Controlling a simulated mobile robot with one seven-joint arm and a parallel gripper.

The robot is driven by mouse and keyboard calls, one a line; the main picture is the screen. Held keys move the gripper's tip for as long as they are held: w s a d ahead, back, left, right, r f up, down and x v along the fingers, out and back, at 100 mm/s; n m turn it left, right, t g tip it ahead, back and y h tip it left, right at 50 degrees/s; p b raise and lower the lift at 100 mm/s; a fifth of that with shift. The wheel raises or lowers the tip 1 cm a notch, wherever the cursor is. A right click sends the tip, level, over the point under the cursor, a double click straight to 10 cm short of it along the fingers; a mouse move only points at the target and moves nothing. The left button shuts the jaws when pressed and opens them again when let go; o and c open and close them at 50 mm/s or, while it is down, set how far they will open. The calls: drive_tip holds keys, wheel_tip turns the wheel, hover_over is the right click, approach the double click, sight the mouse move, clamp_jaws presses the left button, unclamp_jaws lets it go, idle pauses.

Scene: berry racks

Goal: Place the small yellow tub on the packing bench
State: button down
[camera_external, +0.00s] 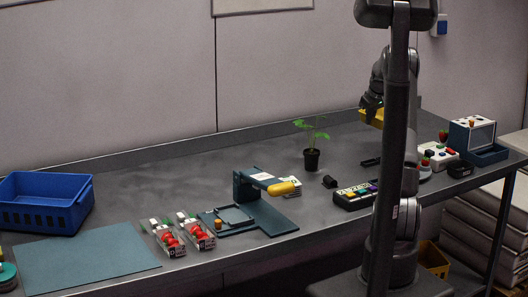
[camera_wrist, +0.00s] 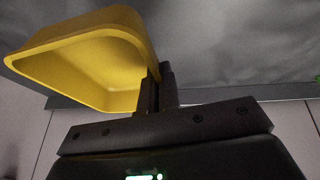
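The small yellow tub (camera_external: 371,117) is at my gripper (camera_external: 372,103), above the back right part of the grey packing bench (camera_external: 225,163). In the wrist view the tub (camera_wrist: 85,50) fills the upper left, tilted, with its hollow inside showing. My gripper's fingers (camera_wrist: 158,88) are close together at the tub's right wall and look shut on its rim. The tub's height above the bench is hard to tell. My arm and column hide part of the bench's right side.
A potted seedling (camera_external: 311,157) stands left of the tub. A black keypad device (camera_external: 352,197), a white button box (camera_external: 438,155) and a blue-white machine (camera_external: 472,135) sit on the right. A blue crate (camera_external: 45,205), teal mat (camera_external: 85,262) and berry punnets (camera_external: 183,236) lie left.

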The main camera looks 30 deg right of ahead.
drive_tip(key=shift+s+d+r, duration=0.4)
drive_tip(key=shift+s+r, duration=0.05)
drive_tip(key=shift+s, duration=0.2)
